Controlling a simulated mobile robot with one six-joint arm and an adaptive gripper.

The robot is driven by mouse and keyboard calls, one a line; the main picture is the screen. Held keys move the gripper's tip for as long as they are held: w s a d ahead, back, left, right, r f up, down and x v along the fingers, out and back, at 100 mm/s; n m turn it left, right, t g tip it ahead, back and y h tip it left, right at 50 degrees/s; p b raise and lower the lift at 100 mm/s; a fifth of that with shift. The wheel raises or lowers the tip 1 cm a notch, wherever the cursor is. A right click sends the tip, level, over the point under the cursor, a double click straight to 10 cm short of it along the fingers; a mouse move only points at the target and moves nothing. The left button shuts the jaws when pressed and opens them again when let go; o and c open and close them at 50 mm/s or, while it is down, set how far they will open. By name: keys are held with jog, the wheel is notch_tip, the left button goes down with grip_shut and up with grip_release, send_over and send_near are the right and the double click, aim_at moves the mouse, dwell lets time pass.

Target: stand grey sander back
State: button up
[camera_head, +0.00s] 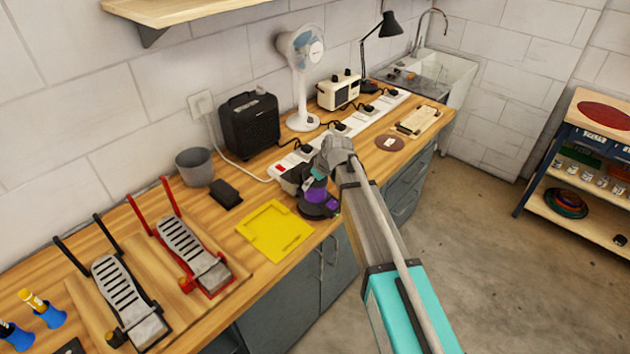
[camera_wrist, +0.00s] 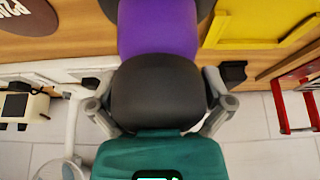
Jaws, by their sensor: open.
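A sander-like tool with a dark grey body and a purple band (camera_head: 316,195) is on the bench's front edge, just right of the yellow tray. It seems upright on a round dark base, though my gripper hides its upper part. In the wrist view its purple band (camera_wrist: 158,30) and dark grey rounded part (camera_wrist: 158,92) fill the middle. My gripper (camera_head: 322,170) is over it, open, with a finger on each side of the dark grey part (camera_wrist: 160,108). I cannot tell whether the fingers touch it. A teal part covers the bottom of the wrist view.
The yellow tray (camera_head: 275,232) lies beside the tool, with a small black block (camera_head: 225,194) behind it. A power strip (camera_head: 352,128), black speaker (camera_head: 250,125) and white fan (camera_head: 302,120) stand behind. Two pedals (camera_head: 190,250) occupy the left. A brown disc (camera_head: 390,143) lies right.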

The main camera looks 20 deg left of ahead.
jog(key=shift+r, duration=0.4)
jog(key=p+v, duration=0.3)
jog(key=shift+r, duration=0.1)
jog(key=p+v, duration=0.8)
jog(key=shift+d+r, duration=0.2)
jog(key=shift+r, duration=0.15)
jog(key=shift+d, duration=0.1)
dwell(0.5)
jog(key=s+d+m+h, duration=0.1)
jog(key=s+d+m, duration=0.3)
jog(key=d, duration=0.9)
jog(key=s+d+f+m+g+h, duration=0.1)
jog(key=s+d+m, duration=0.4)
jog(key=d, duration=0.8)
jog(key=s+d+f+m+g+h, duration=0.1)
jog(key=s+d+m, duration=0.3)
jog(key=d, duration=0.9)
jog(key=shift+s+m+h, duration=0.3)
jog(key=shift+s+h, duration=0.6)
jog(key=shift+s, duration=0.15)
